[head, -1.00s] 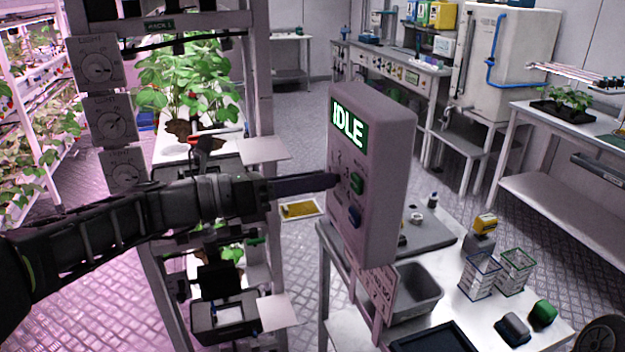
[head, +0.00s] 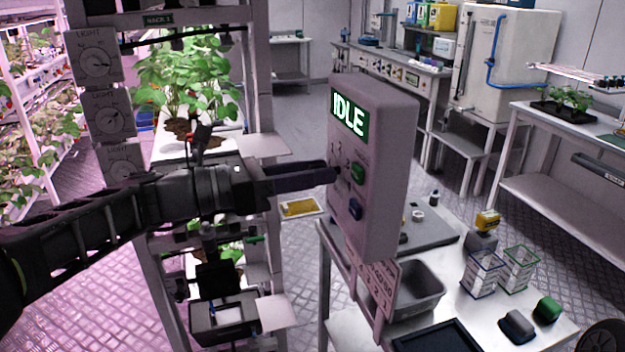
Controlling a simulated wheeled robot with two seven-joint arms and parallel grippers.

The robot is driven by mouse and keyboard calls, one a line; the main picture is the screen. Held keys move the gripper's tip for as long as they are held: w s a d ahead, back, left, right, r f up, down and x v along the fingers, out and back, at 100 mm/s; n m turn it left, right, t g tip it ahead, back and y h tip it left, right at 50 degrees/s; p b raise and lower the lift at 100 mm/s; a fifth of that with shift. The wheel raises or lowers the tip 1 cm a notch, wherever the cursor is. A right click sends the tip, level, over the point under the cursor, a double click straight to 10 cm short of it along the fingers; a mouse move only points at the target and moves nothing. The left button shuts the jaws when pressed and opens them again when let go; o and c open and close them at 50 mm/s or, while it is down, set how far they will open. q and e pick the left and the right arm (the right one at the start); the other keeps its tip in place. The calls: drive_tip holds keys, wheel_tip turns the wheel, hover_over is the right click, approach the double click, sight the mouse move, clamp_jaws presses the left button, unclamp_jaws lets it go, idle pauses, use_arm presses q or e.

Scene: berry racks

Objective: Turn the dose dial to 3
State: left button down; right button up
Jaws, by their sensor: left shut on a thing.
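The dosing panel (head: 385,150) is a pinkish-grey box on a post, with a lit green screen (head: 348,116) reading IDLE. A green button (head: 358,173) and a blue button (head: 355,208) sit on its face. My left gripper (head: 332,175) reaches in from the left, its fingers shut at the panel face beside the green button. The dose dial is hidden behind the fingertips; a few printed scale numbers show just above them. I cannot read where the dial points. My right gripper is not in view.
A rack with light dials (head: 98,62) and plants (head: 185,75) stands behind my left arm. A white table (head: 480,315) at the lower right holds a grey bin (head: 418,288), wire baskets (head: 482,274) and small blocks. Open floor lies behind the panel.

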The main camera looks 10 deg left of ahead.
use_arm(q)
drive_tip(key=shift+f+m+b, duration=0.2)
drive_tip(key=shift+m+b, duration=0.55)
drive_tip(key=shift+m, duration=0.15)
drive_tip(key=m+b, duration=1.2)
drive_tip(key=shift+s+d+f+m, duration=0.1)
drive_tip(key=shift+f+m, duration=0.05)
drive_tip(key=shift+m, duration=0.15)
drive_tip(key=m+b, duration=0.5)
drive_tip(key=m, duration=0.1)
drive_tip(key=m+b, duration=0.2)
drive_tip(key=m, duration=0.2)
drive_tip(key=shift+b, duration=0.4)
drive_tip(key=shift+m+b, duration=0.65)
drive_tip(key=shift+m, duration=0.55)
drive_tip(key=c, duration=1.1)
unclamp_jaws()
